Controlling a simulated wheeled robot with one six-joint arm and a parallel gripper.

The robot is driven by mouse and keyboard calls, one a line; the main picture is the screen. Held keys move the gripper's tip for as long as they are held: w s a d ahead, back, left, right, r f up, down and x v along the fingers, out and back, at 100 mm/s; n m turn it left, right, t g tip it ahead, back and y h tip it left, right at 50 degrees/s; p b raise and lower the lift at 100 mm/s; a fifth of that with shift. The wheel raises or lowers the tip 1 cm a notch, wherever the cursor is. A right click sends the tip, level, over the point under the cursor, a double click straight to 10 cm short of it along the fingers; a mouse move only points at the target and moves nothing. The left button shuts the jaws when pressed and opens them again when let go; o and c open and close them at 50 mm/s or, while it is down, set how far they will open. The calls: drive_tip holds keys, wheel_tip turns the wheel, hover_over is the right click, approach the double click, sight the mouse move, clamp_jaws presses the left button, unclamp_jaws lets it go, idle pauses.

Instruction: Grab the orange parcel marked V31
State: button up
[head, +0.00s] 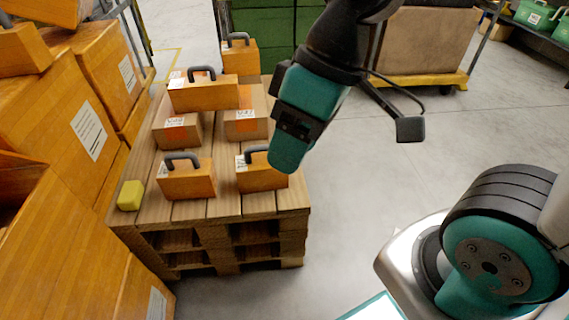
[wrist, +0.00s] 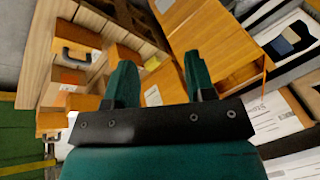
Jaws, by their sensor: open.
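Several orange parcels with dark handles and white labels are on the wooden pallet stack (head: 190,212). One stands at the front left (head: 190,186), one at the front right (head: 262,181), one at the back (head: 242,62). Another orange parcel (head: 205,97) lies across the tops of brown cartons. Their label text is too small to read, so I cannot tell which is V31. My gripper (head: 288,160) is above the front right parcel and hides part of it. In the wrist view my gripper (wrist: 160,85) has its two teal fingers apart, with nothing held between them.
Two brown cartons with orange patches (head: 176,132) (head: 246,128) stand mid-pallet. A yellow block (head: 130,195) sits at the pallet's left edge. Large orange boxes (head: 60,110) crowd the left. A loaded cart (head: 425,45) stands behind. The floor right of the pallet is clear.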

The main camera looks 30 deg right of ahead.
drive_tip(key=w+d+f+n+p, duration=0.1)
drive_tip(key=w+d+n, duration=0.1)
drive_tip(key=w, duration=0.5)
drive_tip(key=w+d+f+n+p, duration=0.1)
drive_tip(key=w+d+p, duration=0.1)
drive_tip(key=w, duration=0.6)
drive_tip(key=n+t+p, duration=0.1)
drive_tip(key=n+p, duration=0.1)
drive_tip(key=n, duration=0.2)
approach(261, 146)
drive_tip(key=b+x, duration=0.1)
drive_tip(key=x, duration=0.1)
drive_tip(key=b+x, duration=0.1)
drive_tip(key=x, duration=0.2)
drive_tip(key=shift+s+d, duration=0.2)
drive_tip(key=shift+w+b+x, duration=0.1)
drive_tip(key=shift+b+x, duration=0.2)
drive_tip(key=shift+x, duration=1.3)
drive_tip(key=shift+w+b+x, duration=0.15)
drive_tip(key=shift+b+x, duration=0.1)
drive_tip(key=shift+x, duration=1.3)
drive_tip(key=shift+a+r, duration=0.1)
clamp_jaws()
